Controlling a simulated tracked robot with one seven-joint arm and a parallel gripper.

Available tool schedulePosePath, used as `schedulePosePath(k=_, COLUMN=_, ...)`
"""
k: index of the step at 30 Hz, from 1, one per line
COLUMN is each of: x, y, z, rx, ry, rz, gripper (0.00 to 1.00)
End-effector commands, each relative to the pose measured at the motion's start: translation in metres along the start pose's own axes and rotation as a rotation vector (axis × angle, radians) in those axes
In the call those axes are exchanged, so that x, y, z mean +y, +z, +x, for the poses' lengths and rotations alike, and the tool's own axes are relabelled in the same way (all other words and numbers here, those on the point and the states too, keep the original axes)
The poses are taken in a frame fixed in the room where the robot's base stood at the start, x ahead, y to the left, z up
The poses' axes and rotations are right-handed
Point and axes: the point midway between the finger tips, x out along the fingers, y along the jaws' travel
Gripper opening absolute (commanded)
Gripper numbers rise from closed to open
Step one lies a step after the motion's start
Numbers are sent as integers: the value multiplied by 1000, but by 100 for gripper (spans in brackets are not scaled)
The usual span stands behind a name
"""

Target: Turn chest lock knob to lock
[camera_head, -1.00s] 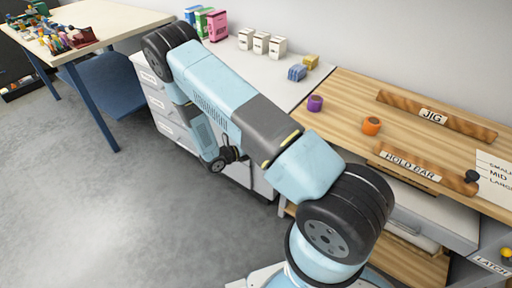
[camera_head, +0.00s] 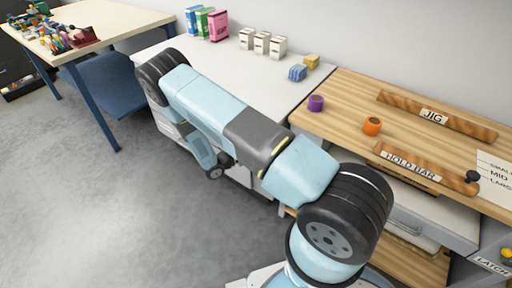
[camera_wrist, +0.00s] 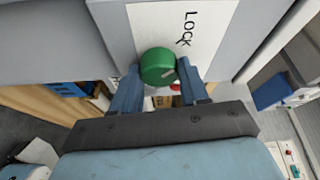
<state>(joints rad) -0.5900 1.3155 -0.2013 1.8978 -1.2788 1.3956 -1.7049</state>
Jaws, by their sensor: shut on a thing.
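A green round knob (camera_wrist: 158,66) with a pale pointer mark stands on a grey panel in the wrist view. A white label (camera_wrist: 185,35) reading "LOCK" is on the panel just beside it. My gripper (camera_wrist: 157,70) has one finger on each side of the knob and is shut on it. A small red part (camera_wrist: 175,87) shows just below the knob, partly hidden. In the head view the grey drawer chest (camera_head: 172,130) is mostly behind my arm, and the knob and fingers are hidden there.
The chest's white top (camera_head: 225,65) holds white boxes (camera_head: 262,43), colored cartons and sponges. Open floor lies at left.

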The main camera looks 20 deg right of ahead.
Motion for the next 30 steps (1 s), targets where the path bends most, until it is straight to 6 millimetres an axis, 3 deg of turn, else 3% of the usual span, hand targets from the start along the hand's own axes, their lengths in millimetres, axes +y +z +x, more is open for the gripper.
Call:
schedulePosePath(k=17, x=5, y=0, z=-3, rx=-6, ry=0, rz=-33, gripper=14)
schedulePosePath(k=18, x=5, y=0, z=-3, rx=-6, ry=0, rz=-33, gripper=47)
schedulePosePath(k=25, x=3, y=0, z=-2, rx=-3, ry=-5, rz=-31, gripper=69)
schedulePosePath(k=30, x=2, y=0, z=-1, rx=-1, ry=-7, rz=-30, gripper=69)
